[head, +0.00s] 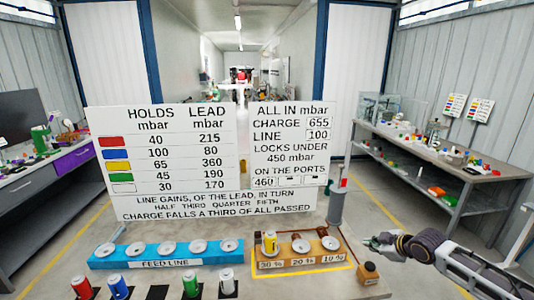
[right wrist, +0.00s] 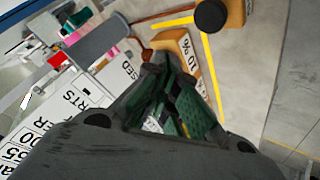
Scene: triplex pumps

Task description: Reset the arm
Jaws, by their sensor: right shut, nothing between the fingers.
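My right gripper (head: 381,242) comes in from the right in the head view, shut and empty, in the air just right of the wooden block (head: 300,264). In the right wrist view its dark green fingers (right wrist: 168,108) are together. A yellow cylinder (head: 270,243) stands on the block's 30 % port; the 20 % and 10 % ports look empty. Red (head: 82,287), blue (head: 118,286), green (head: 190,284) and white (head: 226,281) cylinders stand along the front edge. A dark square between blue and green is bare. My left gripper is not in view.
The blue feed line block (head: 165,254) has several silver ports, all without cylinders. A small box with a black knob (head: 369,268) sits below my right gripper. A grey post (head: 336,208) and white sign boards (head: 160,150) stand behind. A side bench (head: 430,165) is at right.

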